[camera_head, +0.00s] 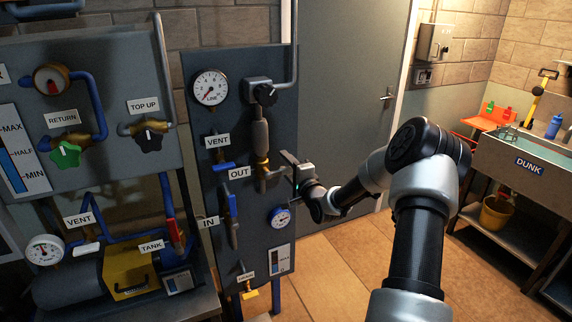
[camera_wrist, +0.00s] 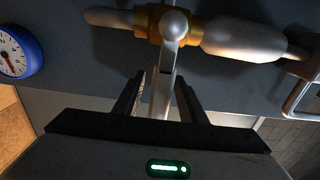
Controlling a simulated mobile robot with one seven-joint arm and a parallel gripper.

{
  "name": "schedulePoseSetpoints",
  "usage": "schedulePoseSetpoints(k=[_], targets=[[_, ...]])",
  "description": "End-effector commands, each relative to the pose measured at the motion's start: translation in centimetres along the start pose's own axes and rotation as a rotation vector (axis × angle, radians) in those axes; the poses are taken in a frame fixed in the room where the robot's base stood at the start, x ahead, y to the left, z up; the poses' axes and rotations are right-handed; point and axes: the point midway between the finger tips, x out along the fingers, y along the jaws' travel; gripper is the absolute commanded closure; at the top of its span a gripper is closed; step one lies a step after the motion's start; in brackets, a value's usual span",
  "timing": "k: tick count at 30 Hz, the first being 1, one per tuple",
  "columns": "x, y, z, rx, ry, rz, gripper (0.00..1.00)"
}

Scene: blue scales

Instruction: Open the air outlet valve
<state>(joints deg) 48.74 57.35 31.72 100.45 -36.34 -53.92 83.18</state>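The OUT label (camera_head: 239,172) is on the grey panel, left of a brass valve (camera_head: 262,160) below a grey cylinder (camera_head: 260,135). The valve's pale lever (camera_head: 272,175) points right toward my gripper (camera_head: 287,168). In the wrist view, the brass valve body (camera_wrist: 147,22) is at the top, with the silver lever (camera_wrist: 163,90) running down from its round hub. My gripper (camera_wrist: 160,85) is open, its two dark fingers on either side of the lever, with gaps showing beside it. The lever's lower end is hidden behind the gripper body.
A blue-rimmed gauge (camera_head: 280,217) sits just below my gripper; it also shows in the wrist view (camera_wrist: 16,52). A grey door (camera_head: 345,100) stands behind my arm. A sink (camera_head: 530,165) is far right.

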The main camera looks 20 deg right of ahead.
Motion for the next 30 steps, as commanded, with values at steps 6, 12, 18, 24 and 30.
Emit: schedulePoseSetpoints(k=[6, 12, 18, 24, 30], targets=[[0.18, 0.05, 0.02, 0.0, 0.0, 0.001, 0.62], [0.16, 0.02, 0.02, 0.0, 0.0, 0.001, 0.84], [0.15, 0.02, 0.02, 0.0, 0.0, 0.001, 1.0], [0.15, -0.03, 0.02, -0.01, 0.0, 0.0, 1.0], [0.17, -0.41, 0.06, -0.076, -0.001, 0.0, 1.0]])
